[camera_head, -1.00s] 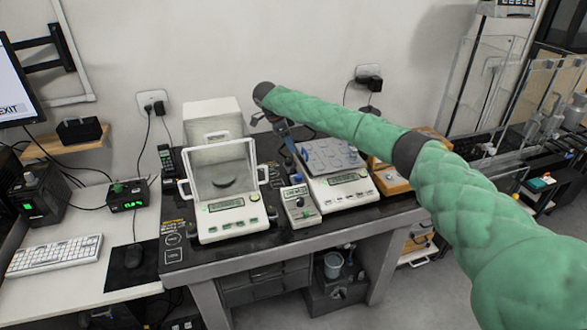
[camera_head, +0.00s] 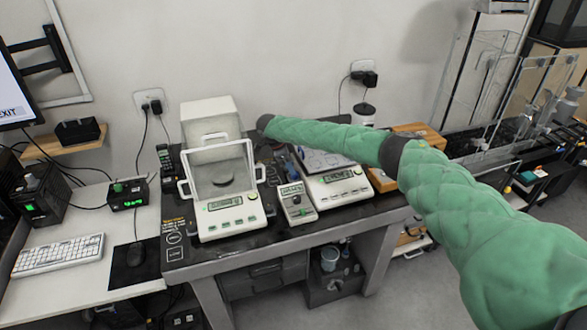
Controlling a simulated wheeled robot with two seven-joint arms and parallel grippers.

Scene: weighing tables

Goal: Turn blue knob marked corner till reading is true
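The right balance (camera_head: 338,187), white with a lit display, stands on the dark weighing table (camera_head: 180,275). The left balance (camera_head: 228,215) has a clear raised shield and a dark round pan (camera_head: 223,181). A small grey meter (camera_head: 297,203) with a display stands between them. My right arm reaches over the right balance, its dark wrist end above the back of the table. My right gripper (camera_head: 277,142) is small and dark below that wrist, and its fingers are not clear. A bluish patch (camera_head: 291,167) shows near it; I cannot tell whether it is a knob. No marked corner is readable. My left gripper is out of view.
An orange-brown wooden box (camera_head: 382,180) is right of the right balance, partly behind my arm. Clear glass panels (camera_head: 480,85) stand at right.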

